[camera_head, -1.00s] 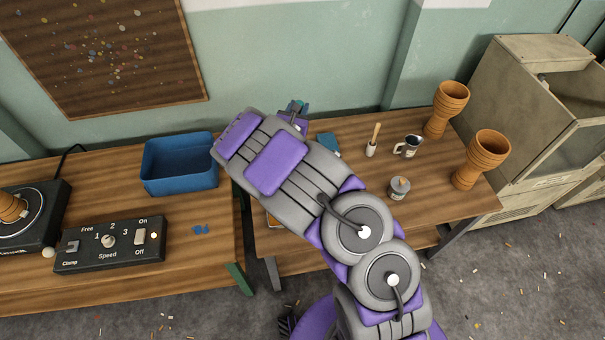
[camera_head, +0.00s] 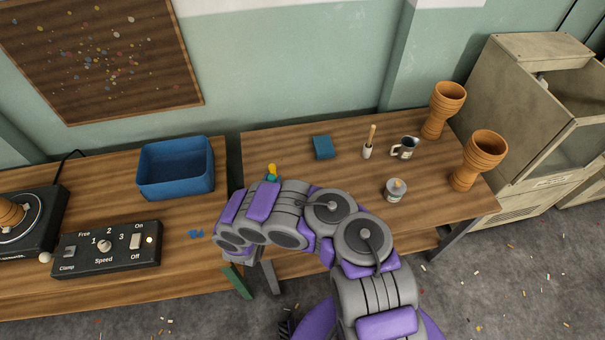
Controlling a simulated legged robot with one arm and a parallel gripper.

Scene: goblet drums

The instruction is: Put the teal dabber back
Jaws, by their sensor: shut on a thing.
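My gripper does not show; my bent arm hides it over the left end of the right table (camera_head: 425,200). Just above my arm, a small yellow-topped thing (camera_head: 272,168) shows with a bit of teal (camera_head: 271,178) at its lower part. I cannot tell whether this teal is the dabber, or whether it stands on the table or is held. The rest of it is hidden behind my arm.
The blue bin (camera_head: 176,185) and control box (camera_head: 105,248) are on the left table. A blue block (camera_head: 323,147), stick in a white cup (camera_head: 367,150), metal mug (camera_head: 405,147), jar (camera_head: 396,190) and two goblet drums (camera_head: 480,160) stand on the right table.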

